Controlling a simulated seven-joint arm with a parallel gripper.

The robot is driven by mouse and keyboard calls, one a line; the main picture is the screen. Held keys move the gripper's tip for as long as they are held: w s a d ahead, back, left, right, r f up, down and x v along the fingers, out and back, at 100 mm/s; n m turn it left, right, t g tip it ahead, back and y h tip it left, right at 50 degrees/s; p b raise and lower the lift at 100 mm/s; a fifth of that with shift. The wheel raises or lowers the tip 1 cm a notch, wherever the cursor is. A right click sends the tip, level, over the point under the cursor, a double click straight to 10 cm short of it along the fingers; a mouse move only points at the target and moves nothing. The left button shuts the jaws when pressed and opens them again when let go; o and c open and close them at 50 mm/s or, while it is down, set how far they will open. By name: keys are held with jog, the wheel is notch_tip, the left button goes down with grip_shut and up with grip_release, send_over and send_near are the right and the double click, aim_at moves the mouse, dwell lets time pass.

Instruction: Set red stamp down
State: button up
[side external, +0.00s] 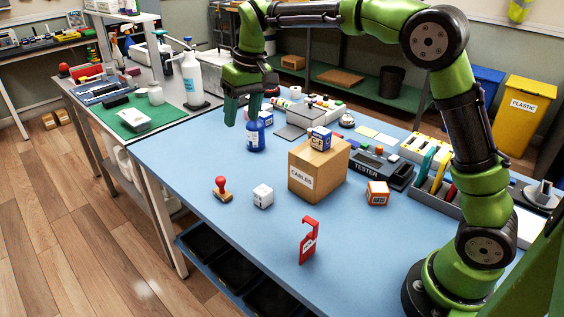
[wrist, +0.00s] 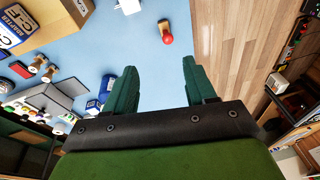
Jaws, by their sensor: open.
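My gripper (side external: 241,116) is open and empty, with green fingers spread apart. It hangs above the table behind the stamp, clear of it, next to a blue bottle (side external: 256,138). In the wrist view the gap between my fingers (wrist: 160,72) holds nothing.
A white cube-shaped box (side external: 263,196) sits right of the stamp. A cardboard box marked CABLES (side external: 318,172) carries a small blue box (side external: 319,139). A red hanger tag (side external: 309,241) stands near the front. The blue table (side external: 190,150) is clear left of the bottle.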

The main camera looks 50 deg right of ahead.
jog(key=s+d+r+m+t, duration=0.1)
jog(key=s+r, duration=0.2)
jog(key=s, duration=0.4)
jog(key=s+d+r+m+t, duration=0.1)
jog(key=s+r+t, duration=0.1)
jog(key=s, duration=0.6)
jog(key=s+f+m+t+y, duration=0.1)
jog(key=s+f, duration=0.4)
jog(key=s, duration=0.6)
jog(key=shift+s+d+f+t, duration=0.15)
jog(key=shift+s+d+t, duration=0.15)
jog(key=shift+s+t, duration=0.15)
jog(key=shift+w, duration=0.1)
